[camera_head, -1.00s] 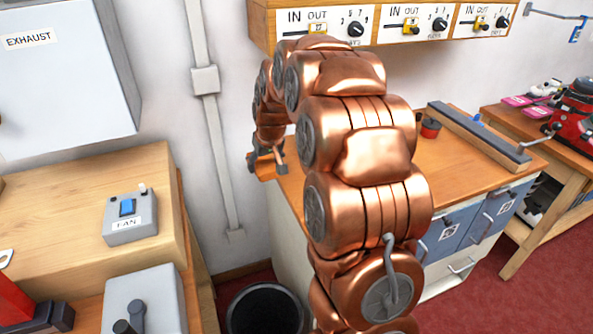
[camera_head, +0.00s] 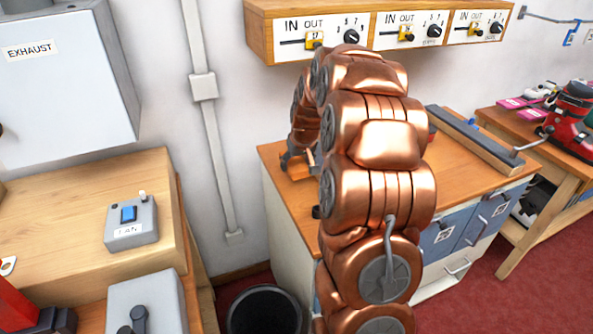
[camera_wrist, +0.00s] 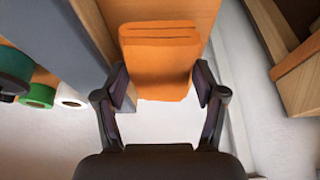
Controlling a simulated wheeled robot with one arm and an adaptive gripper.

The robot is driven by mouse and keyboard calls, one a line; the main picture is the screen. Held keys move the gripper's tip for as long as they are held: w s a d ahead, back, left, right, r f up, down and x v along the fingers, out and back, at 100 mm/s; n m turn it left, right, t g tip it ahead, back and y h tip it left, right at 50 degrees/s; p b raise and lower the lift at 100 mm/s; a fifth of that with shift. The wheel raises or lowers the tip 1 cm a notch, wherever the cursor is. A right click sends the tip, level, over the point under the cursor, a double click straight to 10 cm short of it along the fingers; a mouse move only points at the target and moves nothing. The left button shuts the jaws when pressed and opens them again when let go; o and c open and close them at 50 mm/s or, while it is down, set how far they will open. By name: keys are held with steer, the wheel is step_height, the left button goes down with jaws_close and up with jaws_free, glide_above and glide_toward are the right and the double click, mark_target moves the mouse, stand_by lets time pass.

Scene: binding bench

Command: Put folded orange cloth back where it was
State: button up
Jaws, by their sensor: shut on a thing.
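The folded orange cloth (camera_wrist: 158,62) is between the two fingers of my gripper (camera_wrist: 162,85) in the wrist view, and the gripper is shut on it. Its folded layers show as lines near the top. In the head view, my gripper (camera_head: 290,160) is at the far left part of the wooden-topped bench, with a bit of orange beside it. My copper arm hides most of the gripper and cloth there. I cannot tell whether the cloth touches the bench top.
The bench top (camera_head: 455,170) carries a long grey-topped bar (camera_head: 475,138) at its right. A control shelf (camera_head: 365,32) hangs on the wall above. A wooden unit with a fan switch box (camera_head: 130,222) stands left, and a black bin (camera_head: 265,312) stands on the floor between.

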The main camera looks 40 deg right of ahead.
steer(key=shift+f+p, duration=0.4)
steer(key=shift+f, duration=1.5)
steer(key=shift+f, duration=0.15)
steer(key=o, duration=0.7)
steer(key=shift+o, duration=0.2)
steer(key=b+v, duration=0.2)
steer(key=v, duration=0.9)
steer(key=shift+w, duration=0.1)
steer(key=shift+s+a+r, duration=0.1)
steer(key=shift+s+r, duration=0.2)
steer(key=shift+r, duration=0.4)
